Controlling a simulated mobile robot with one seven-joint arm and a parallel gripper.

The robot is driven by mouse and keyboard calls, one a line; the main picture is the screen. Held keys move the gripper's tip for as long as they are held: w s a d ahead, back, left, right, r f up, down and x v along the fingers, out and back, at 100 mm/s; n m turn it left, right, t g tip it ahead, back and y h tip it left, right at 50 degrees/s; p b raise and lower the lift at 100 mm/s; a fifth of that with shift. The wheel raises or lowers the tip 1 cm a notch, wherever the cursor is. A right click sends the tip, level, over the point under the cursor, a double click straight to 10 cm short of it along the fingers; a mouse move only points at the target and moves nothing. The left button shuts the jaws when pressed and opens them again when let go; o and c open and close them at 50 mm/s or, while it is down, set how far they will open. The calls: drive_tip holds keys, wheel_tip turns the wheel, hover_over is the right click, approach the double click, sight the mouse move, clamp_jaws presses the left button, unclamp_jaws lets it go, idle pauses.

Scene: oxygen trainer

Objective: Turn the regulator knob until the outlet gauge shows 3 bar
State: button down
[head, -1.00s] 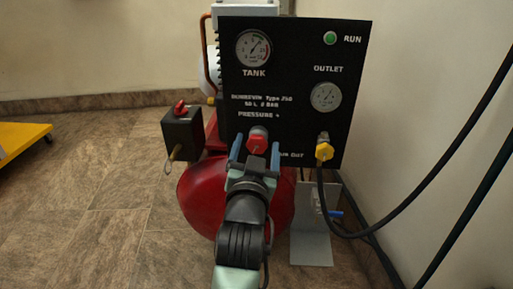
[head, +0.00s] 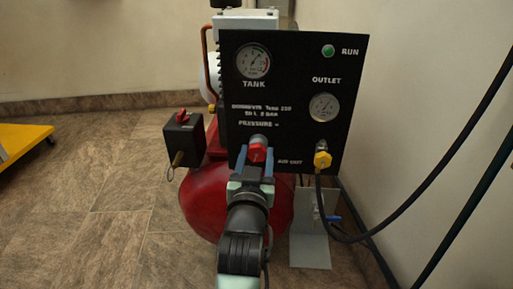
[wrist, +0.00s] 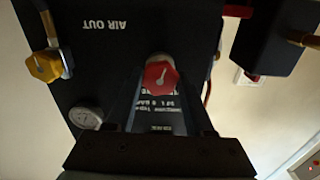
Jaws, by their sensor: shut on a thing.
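The red regulator knob (head: 258,152) sticks out of the lower middle of the black panel (head: 290,75). My gripper (head: 256,160) is shut on it, with one blue finger on each side. In the wrist view the red knob (wrist: 160,75) shows a white pointer line and sits between the dark fingers (wrist: 160,88). The outlet gauge (head: 324,107) is a round dial at the right of the panel. Its needle is too small to read surely. A round gauge (wrist: 85,118) also shows in the wrist view, partly cut by my gripper.
The tank gauge (head: 253,62) and green run lamp (head: 328,51) are higher on the panel. A yellow fitting (head: 322,159) with a black hose (head: 400,210) is right of the knob. A black box with a red switch (head: 183,117) stands at left, above the red tank (head: 195,205).

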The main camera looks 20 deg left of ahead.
drive_tip(key=n+p, duration=0.4)
drive_tip(key=shift+r, duration=0.15)
drive_tip(key=shift+n+p, duration=1.2)
drive_tip(key=shift+n, duration=0.1)
drive_tip(key=shift+f, duration=0.2)
drive_tip(key=shift+c, duration=1.4)
unclamp_jaws()
drive_tip(key=shift+s, duration=0.1)
drive_tip(key=p+v, duration=0.4)
drive_tip(key=v, duration=0.8)
drive_tip(key=shift+s+p, duration=0.3)
drive_tip(key=shift+s, duration=0.1)
drive_tip(key=shift+d, duration=0.1)
